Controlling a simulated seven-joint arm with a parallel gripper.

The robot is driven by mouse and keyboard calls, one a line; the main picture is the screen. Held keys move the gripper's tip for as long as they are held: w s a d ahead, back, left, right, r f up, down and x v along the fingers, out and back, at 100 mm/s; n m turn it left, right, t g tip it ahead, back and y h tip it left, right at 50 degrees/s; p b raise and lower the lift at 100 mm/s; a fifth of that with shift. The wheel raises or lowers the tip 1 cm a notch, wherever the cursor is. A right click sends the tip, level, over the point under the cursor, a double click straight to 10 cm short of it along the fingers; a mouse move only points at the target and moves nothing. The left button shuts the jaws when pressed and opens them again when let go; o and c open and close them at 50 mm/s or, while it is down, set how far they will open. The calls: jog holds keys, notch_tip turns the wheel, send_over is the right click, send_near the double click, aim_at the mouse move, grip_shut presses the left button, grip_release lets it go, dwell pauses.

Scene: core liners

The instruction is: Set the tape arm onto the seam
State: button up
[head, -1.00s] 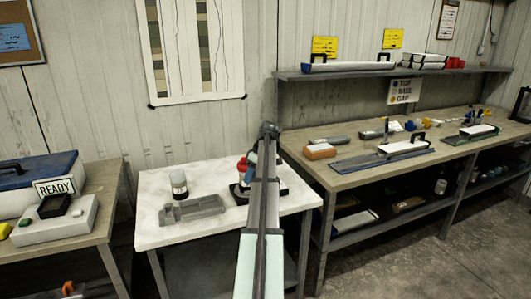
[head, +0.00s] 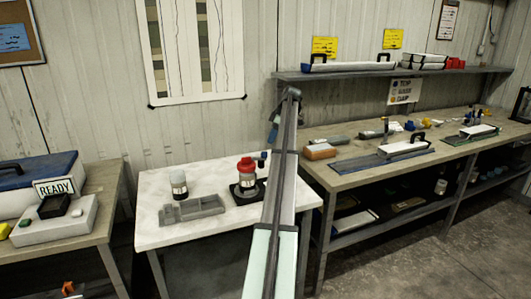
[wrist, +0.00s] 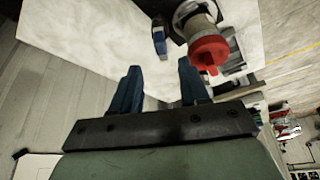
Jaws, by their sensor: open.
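A clear liner piece with a red cap (head: 246,165) stands upright on a dark square base (head: 246,193) on the white table. The red cap also shows in the wrist view (wrist: 208,50). A small blue and dark upright part (head: 262,159), perhaps the tape arm, stands just behind and right of the cap; it shows in the wrist view (wrist: 158,38) beside the liner. I cannot make out the seam. My gripper (wrist: 158,88) is open and empty, its two blue fingers apart. In the head view my gripper (head: 274,122) is raised above and right of the capped liner, touching nothing.
A second clear jar (head: 179,184) and a grey tray (head: 193,210) stand left on the white table (head: 160,235). A bench (head: 350,150) with blue mats and tools is at the right, under a shelf (head: 345,75). A READY box (head: 54,218) is on the left table.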

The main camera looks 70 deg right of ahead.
aim_at(265, 152)
jog(key=x, duration=0.8)
jog(key=shift+w+f, duration=0.15)
jog(key=shift+f, duration=0.1)
jog(key=shift+c, duration=0.2)
grip_shut()
